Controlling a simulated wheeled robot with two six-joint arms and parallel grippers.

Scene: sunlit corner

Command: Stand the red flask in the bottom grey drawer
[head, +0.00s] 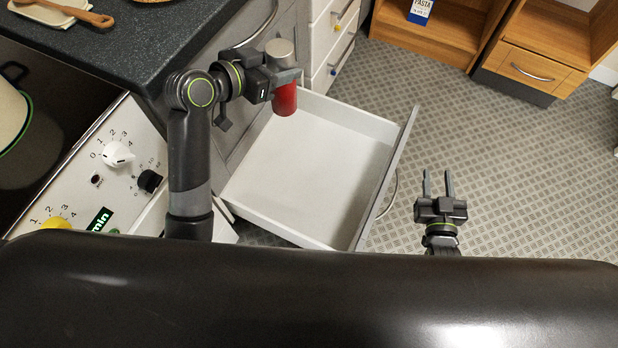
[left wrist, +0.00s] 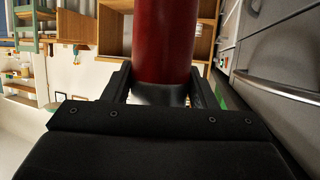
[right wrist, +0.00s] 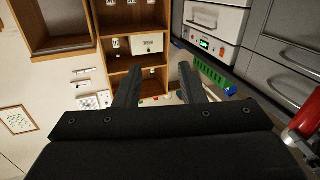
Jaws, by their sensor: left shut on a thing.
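The red flask (head: 284,99) has a red body and a grey metal top, and it looks upright. My left gripper (head: 283,77) is shut on the flask around its middle, where a grey band shows. The left wrist view shows the red body (left wrist: 163,40) between the fingers. The grey drawer (head: 300,170) is pulled out, with a white, empty inside. The flask is above the drawer's far left corner; its height over the floor of the drawer is hard to tell. My right gripper (head: 438,183) is open and empty, to the right of the drawer front.
The dark worktop (head: 140,40) and the stove (head: 120,150) with knobs stand at the left. White drawers (head: 333,45) stand behind the open drawer. Wooden cabinets (head: 535,60) are at the back right. The patterned floor at the right is clear.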

